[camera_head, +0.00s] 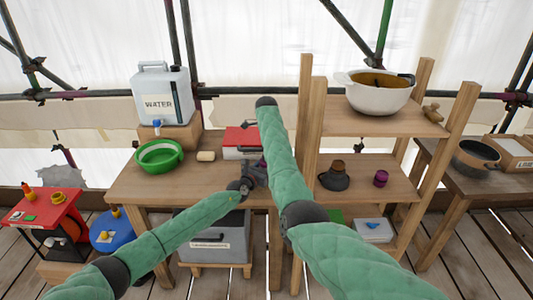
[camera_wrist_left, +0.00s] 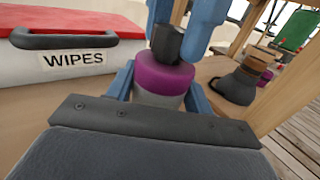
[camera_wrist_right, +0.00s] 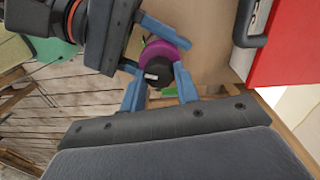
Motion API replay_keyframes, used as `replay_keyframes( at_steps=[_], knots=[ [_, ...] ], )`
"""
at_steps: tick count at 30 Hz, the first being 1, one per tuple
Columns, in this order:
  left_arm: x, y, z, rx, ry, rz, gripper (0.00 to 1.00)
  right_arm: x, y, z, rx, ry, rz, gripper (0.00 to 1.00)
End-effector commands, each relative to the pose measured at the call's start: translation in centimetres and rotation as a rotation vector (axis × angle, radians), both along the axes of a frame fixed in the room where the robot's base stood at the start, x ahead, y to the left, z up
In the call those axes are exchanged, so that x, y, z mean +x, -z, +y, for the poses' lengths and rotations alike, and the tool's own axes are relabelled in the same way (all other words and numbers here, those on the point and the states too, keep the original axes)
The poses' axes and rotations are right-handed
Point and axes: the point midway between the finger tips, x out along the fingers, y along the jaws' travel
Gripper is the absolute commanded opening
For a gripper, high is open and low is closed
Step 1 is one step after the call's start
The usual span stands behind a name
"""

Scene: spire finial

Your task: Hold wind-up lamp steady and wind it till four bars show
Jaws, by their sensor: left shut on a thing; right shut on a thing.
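The wind-up lamp (camera_wrist_left: 165,78) is a small upright cylinder with a purple band, a grey lower part and a black knob (camera_wrist_left: 167,42) on top. It stands at the table's right part, beside the wipes box. My left gripper (camera_wrist_left: 160,92) has its blue fingers on both sides of the lamp body. My right gripper (camera_wrist_right: 159,82) is shut on the black knob from above; a pale mark shows on the knob in the right wrist view (camera_wrist_right: 152,76). In the head view my arms mostly hide the lamp. I cannot see any lit bars.
The red-lidded wipes box (camera_wrist_left: 62,60) is close by. A wooden shelf (camera_head: 350,118) stands to the right, holding a white pot (camera_head: 378,98), a dark pot (camera_head: 333,180) and a purple jar (camera_head: 381,178). A green bowl (camera_head: 160,156) and water canister (camera_head: 161,95) are at the left.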

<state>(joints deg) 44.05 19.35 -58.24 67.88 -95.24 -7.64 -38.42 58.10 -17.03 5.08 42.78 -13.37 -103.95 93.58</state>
Motion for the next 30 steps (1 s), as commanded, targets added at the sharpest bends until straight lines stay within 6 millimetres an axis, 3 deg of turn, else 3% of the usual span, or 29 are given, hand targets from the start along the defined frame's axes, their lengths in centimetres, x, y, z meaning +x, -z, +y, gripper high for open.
replay_keyframes(
  at_steps=[4, 5, 8, 20, 30],
  knots=[
    [-0.1, 0.2, -0.2, 0.001, 0.003, 0.002, 0.25, 0.0, -0.2, 0.1, 0.001, -0.002, -0.003, 0.08],
    [-0.1, 0.2, -0.2, 0.001, 0.003, 0.002, 0.25, 0.0, -0.2, 0.1, 0.001, -0.002, -0.003, 0.35],
    [-0.1, 0.2, -0.2, 0.001, 0.003, 0.002, 0.25, 0.0, -0.1, 0.1, 0.000, -0.002, -0.002, 0.53],
    [0.0, 0.1, 0.0, 0.001, 0.001, 0.001, 0.25, 0.1, -0.7, 0.1, 0.000, -0.002, -0.001, 0.53],
    [0.0, 0.1, 0.0, 0.001, 0.000, 0.001, 0.25, 0.4, -6.5, 0.1, -0.001, -0.002, -0.002, 0.53]
  ],
)
